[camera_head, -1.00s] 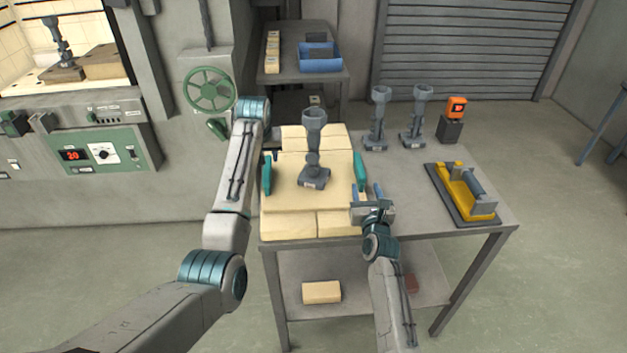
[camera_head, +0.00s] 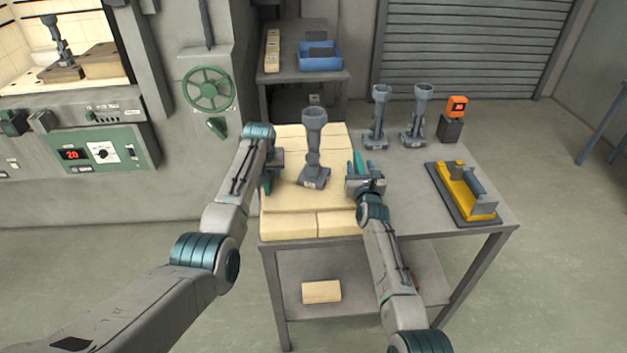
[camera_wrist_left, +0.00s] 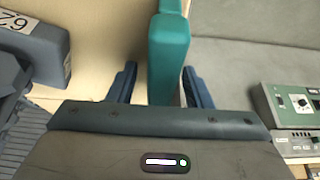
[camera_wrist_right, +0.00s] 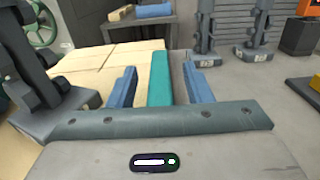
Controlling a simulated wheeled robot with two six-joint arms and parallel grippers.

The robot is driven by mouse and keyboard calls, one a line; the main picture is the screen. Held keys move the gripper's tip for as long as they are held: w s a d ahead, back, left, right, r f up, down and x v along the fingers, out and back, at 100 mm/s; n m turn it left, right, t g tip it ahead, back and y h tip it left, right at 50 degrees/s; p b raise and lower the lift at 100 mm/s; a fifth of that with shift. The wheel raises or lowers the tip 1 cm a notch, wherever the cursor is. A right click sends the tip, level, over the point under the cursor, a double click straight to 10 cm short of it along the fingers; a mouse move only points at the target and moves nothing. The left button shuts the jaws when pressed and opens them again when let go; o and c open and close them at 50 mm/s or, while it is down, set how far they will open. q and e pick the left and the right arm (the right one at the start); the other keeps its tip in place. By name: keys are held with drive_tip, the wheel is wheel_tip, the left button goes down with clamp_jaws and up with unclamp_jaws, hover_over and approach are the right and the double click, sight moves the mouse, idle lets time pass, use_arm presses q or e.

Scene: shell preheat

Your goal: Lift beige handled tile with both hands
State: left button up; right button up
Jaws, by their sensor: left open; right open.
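The beige tile (camera_head: 290,197) lies flat on beige blocks on the metal table, with a teal handle at each side. A grey metal casting (camera_head: 314,150) stands upright on it. My left gripper (camera_wrist_left: 158,85) is open, its blue fingers on either side of the left teal handle (camera_wrist_left: 168,60). In the head view my left wrist hides most of that handle. My right gripper (camera_wrist_right: 162,85) is open, its fingers on either side of the right teal handle (camera_wrist_right: 160,78). The right handle's far end (camera_head: 359,160) shows in the head view beyond the gripper.
Two more grey castings (camera_head: 378,118) (camera_head: 418,116) stand at the table's back right, beside an orange-topped device (camera_head: 456,106). A yellow fixture (camera_head: 466,190) on a dark plate sits at the right. A furnace with a green control panel (camera_head: 104,152) is at the left.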

use_arm(q)
clamp_jaws()
use_arm(e)
clamp_jaws()
use_arm(q)
drive_tip(key=shift+w+r, duration=0.1)
drive_tip(key=shift+r, duration=0.1)
use_arm(e)
drive_tip(key=shift+r, duration=0.15)
use_arm(q)
drive_tip(key=shift+r, duration=0.1)
use_arm(e)
drive_tip(key=shift+w+r, duration=0.1)
drive_tip(key=shift+r, duration=0.05)
